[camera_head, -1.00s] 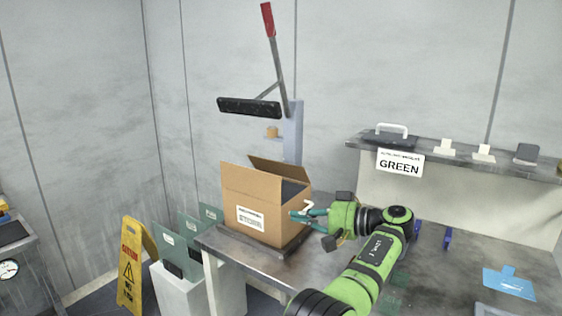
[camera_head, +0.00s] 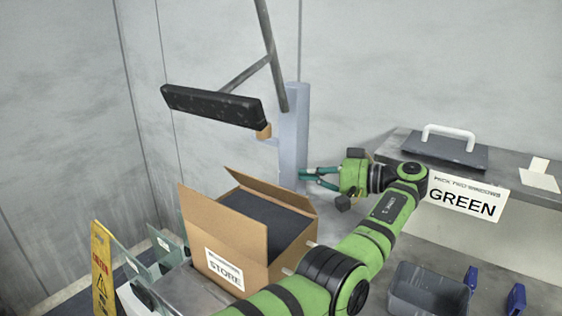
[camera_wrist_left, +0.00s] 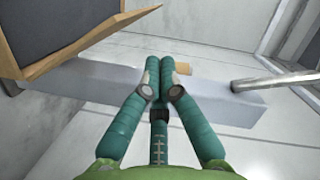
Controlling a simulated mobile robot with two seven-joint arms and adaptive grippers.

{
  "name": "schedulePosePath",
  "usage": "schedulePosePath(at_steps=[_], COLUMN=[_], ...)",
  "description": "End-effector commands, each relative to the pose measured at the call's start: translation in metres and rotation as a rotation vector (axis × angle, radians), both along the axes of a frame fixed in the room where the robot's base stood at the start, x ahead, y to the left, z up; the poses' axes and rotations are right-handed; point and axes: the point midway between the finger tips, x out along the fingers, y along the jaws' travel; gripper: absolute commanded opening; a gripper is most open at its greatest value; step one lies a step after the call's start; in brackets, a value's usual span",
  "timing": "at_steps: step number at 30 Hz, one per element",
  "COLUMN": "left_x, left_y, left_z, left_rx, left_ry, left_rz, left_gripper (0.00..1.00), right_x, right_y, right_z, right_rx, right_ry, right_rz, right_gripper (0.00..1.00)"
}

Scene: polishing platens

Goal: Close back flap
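The open cardboard box (camera_head: 282,263), labelled STORE, holds a dark pad (camera_head: 262,215). Its back flap (camera_head: 275,190) stands up, leaning outward, and its left flap (camera_head: 228,222) is also raised. In the left wrist view, a brown flap (camera_wrist_left: 95,45) edges the dark pad at the upper left. My left gripper (camera_head: 302,174) is beyond the box's back right corner, near the back flap's right end. In the left wrist view, its teal fingers (camera_wrist_left: 160,65) are together at the tips with nothing seen between them. My right gripper is not in view.
A press with a blue-grey column (camera_head: 293,135) and black arm (camera_head: 213,106) stands behind the box, close to my gripper. A shelf with a GREEN sign (camera_head: 463,198) and a grey bin (camera_head: 428,290) are on the right. Green panels and a yellow caution sign (camera_head: 103,270) are at left.

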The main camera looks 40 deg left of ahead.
Motion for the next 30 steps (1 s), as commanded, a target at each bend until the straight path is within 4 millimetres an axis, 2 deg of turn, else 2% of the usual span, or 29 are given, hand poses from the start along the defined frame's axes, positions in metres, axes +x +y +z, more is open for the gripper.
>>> schedulePosePath(at_steps=[5,9,14,18,23,30], left_x=[-0.006,-0.014,-0.023,-0.028,-0.03,-0.031], left_y=[0.016,0.041,0.068,0.084,0.093,0.094], left_z=[0.0,-0.002,-0.006,-0.01,-0.013,-0.014], left_rx=[0.0,0.0,0.0,0.0,0.0,-0.001], left_ry=[0.001,0.004,0.004,0.003,0.002,0.002], left_rz=[0.003,0.004,0.003,0.002,0.0,0.0], left_gripper=[0.0,0.0,0.0,0.0,0.0,0.0], right_x=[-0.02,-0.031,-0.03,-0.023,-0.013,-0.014], right_y=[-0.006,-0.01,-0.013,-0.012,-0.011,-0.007], right_z=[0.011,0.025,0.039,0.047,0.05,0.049], right_rx=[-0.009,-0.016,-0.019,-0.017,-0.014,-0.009], right_ry=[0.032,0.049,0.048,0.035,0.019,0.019], right_rz=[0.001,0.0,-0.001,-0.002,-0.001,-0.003], right_gripper=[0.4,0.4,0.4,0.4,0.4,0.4])
